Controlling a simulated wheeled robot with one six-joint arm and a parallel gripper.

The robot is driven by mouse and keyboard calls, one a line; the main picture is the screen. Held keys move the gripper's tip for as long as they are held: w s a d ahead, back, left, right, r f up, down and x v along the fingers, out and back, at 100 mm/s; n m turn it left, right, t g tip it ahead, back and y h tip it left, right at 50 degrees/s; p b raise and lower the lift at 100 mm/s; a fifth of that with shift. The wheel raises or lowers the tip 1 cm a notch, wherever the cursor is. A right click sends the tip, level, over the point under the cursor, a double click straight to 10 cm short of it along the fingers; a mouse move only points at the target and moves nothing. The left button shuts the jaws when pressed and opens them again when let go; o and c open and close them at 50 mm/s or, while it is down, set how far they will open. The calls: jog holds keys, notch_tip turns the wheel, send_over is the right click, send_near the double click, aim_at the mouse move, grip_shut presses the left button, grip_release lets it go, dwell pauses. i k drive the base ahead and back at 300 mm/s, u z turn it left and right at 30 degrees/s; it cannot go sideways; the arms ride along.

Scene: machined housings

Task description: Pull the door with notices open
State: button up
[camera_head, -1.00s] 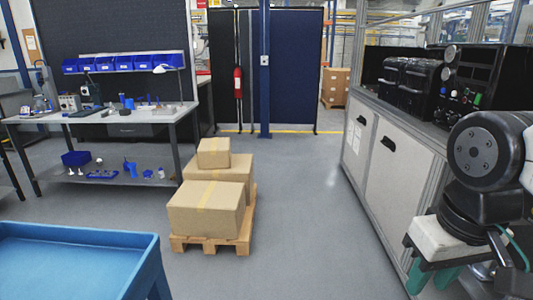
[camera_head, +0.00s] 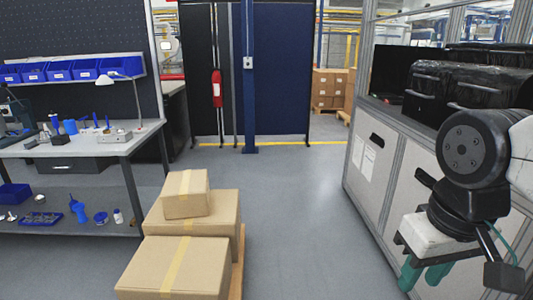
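The door with notices (camera_head: 368,165) is a light grey panel low on the right-hand cabinet. Two white sheets are on it, and a dark slot handle (camera_head: 377,140) is near its top. The door lies flush with the cabinet front. My gripper (camera_head: 425,275), with teal fingers, hangs at the lower right, in front of the nearer grey panel and apart from the door. Its fingertips are partly hidden, and I cannot tell whether it is open or shut.
Stacked cardboard boxes (camera_head: 185,225) on a pallet stand at the lower middle left. A workbench (camera_head: 85,150) is at the left. A blue post (camera_head: 248,100) and dark partitions stand at the back. Grey floor (camera_head: 300,200) is clear between the boxes and the cabinet.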

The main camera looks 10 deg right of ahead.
aim_at(364, 163)
jog(key=z, duration=0.15)
jog(key=i, duration=1.95)
jog(key=z, duration=0.5)
jog(key=i, duration=2.1)
jog(key=z, duration=0.2)
